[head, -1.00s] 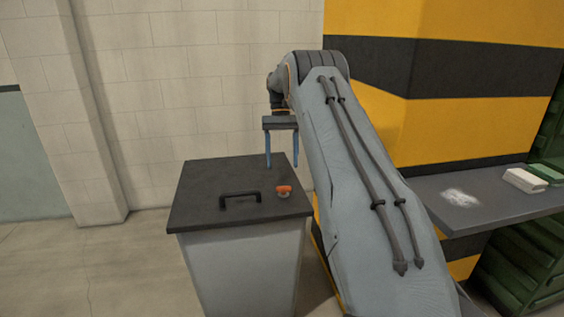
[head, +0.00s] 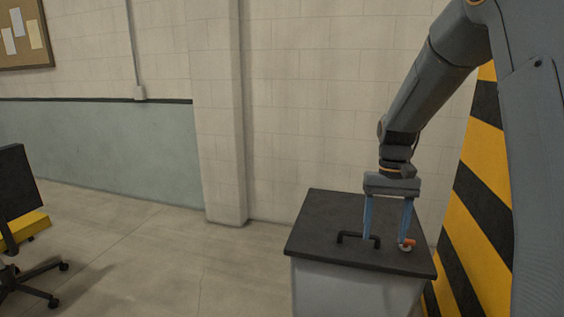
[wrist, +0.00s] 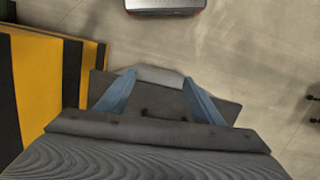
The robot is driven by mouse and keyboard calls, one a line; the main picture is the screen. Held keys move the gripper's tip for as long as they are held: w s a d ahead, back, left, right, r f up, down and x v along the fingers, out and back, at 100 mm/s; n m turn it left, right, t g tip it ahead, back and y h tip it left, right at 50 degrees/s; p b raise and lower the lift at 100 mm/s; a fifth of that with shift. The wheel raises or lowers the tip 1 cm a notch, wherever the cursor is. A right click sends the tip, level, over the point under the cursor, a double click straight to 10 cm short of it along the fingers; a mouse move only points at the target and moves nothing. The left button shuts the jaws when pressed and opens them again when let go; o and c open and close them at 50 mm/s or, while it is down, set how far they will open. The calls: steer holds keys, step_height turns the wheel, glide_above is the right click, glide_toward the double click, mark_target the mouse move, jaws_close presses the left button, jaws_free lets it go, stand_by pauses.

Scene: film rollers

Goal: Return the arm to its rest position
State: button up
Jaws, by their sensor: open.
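My gripper (head: 386,242) points down over the dark top of a grey cabinet (head: 330,215). Its two blue fingers are apart, with nothing clearly held between them. A small orange and white object (head: 408,244) is on the cabinet top, at the right finger's tip; I cannot tell if they touch. A black bar handle (head: 358,236) is on the top, by the left finger. In the wrist view my gripper (wrist: 158,78) shows both fingers spread, with the dark cabinet top (wrist: 226,108) behind; the orange object is not visible there.
A yellow and black striped surface (head: 480,190) stands right of the cabinet. A pale block wall (head: 300,100) with a pillar (head: 222,110) is behind. An office chair (head: 18,225) is at the far left. The floor between chair and cabinet is clear.

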steer(key=s+a+f+n+t, duration=0.1)
steer(key=s+a, duration=0.2)
steer(key=s, duration=0.8)
steer(key=s+a+f+n+p, duration=0.1)
steer(key=s+a, duration=0.3)
steer(key=s, duration=0.7)
steer(key=shift+f+t, duration=0.25)
steer(key=shift+t, duration=0.15)
steer(key=shift+s, duration=0.1)
